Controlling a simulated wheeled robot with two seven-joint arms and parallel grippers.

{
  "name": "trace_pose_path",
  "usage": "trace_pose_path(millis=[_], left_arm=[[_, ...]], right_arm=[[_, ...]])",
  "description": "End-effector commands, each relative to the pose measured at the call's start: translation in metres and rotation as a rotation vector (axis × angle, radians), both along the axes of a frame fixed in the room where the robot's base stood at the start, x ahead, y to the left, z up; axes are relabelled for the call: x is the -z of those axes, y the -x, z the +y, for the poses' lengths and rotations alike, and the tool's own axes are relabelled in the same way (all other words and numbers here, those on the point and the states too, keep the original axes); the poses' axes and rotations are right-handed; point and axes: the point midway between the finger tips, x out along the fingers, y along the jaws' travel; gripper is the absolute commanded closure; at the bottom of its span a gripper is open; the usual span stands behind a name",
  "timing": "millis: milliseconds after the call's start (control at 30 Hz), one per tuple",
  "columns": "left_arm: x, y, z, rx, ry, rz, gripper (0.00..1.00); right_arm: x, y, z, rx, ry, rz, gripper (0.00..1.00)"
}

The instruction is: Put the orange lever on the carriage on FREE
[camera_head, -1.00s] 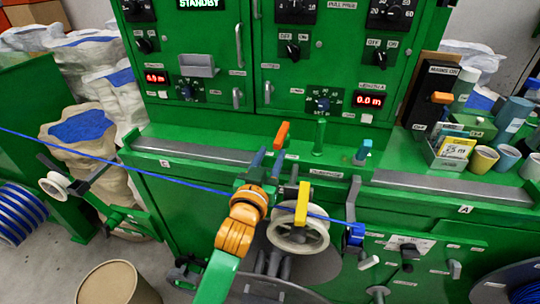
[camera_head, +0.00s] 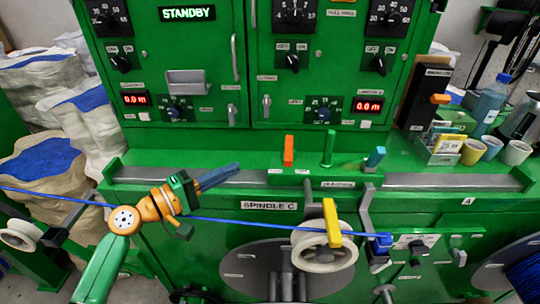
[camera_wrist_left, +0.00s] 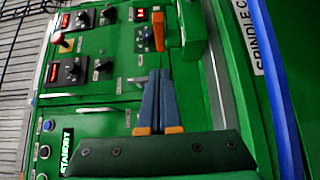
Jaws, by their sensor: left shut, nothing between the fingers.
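The orange lever (camera_head: 289,150) stands close to upright on the green carriage at the middle of the ledge. The small labels at its base are too small to read. It also shows at the top of the left wrist view (camera_wrist_left: 158,30). My left gripper (camera_head: 238,168) is left of the lever, its blue fingers pointing right towards it, with a gap between them. In the left wrist view its fingers (camera_wrist_left: 158,75) are together and empty, with the lever beyond their tips. My right gripper is out of view.
A green post (camera_head: 328,148) and a teal-topped lever (camera_head: 375,157) stand right of the orange lever. Cups (camera_head: 473,152) and boxes crowd the right.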

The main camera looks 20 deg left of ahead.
Motion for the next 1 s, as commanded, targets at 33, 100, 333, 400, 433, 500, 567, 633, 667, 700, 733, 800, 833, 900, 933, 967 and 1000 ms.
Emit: trace_pose_path(millis=[33,100,333,400,433,500,567,633,667,700,733,800,833,900,933,967,1000], left_arm=[[-0.007,-0.01,-0.006,0.0,0.005,-0.002,1.0],[-0.007,-0.023,-0.014,0.0,0.003,-0.003,1.0],[-0.006,-0.063,-0.043,0.002,0.001,0.0,1.0],[-0.007,-0.064,-0.055,0.002,0.0,0.001,1.0],[-0.007,-0.065,-0.06,0.001,0.001,0.001,1.0],[-0.005,-0.066,-0.068,0.001,0.001,0.001,1.0],[-0.003,-0.068,-0.073,0.0,0.0,0.0,1.0],[-0.002,-0.068,-0.076,0.0,-0.002,0.0,1.0],[-0.001,-0.068,-0.077,0.0,-0.003,-0.001,1.0],[-0.001,-0.069,-0.078,0.0,-0.003,-0.001,1.0],[0.0,-0.069,-0.078,0.0,-0.003,-0.001,1.0],[0.0,-0.069,-0.078,0.0,-0.003,-0.001,1.0],[0.0,-0.069,-0.078,0.0,-0.003,-0.001,1.0],[0.0,-0.069,-0.078,0.0,-0.003,-0.001,1.0],[0.0,-0.068,-0.078,0.0,-0.003,-0.001,1.0],[0.0,-0.069,-0.078,0.0,-0.003,-0.001,1.0],[0.0,-0.069,-0.078,0.0,-0.003,-0.001,1.0]], right_arm=[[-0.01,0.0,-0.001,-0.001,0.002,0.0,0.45],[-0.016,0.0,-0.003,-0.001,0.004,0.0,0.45],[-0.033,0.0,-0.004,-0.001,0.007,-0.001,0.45],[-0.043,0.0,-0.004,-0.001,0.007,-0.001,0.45],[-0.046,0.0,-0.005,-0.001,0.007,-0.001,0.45],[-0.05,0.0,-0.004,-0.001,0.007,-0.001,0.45],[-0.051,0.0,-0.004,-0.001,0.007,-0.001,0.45],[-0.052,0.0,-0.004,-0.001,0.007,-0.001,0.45],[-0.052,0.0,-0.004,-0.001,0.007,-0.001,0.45],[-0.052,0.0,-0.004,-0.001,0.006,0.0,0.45],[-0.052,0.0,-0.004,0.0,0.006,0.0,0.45],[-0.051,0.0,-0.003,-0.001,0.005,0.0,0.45],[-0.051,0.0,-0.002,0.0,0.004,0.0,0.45],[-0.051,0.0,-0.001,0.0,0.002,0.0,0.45],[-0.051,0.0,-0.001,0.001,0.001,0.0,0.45],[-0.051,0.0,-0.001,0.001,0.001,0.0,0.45],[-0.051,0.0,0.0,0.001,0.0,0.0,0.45]])
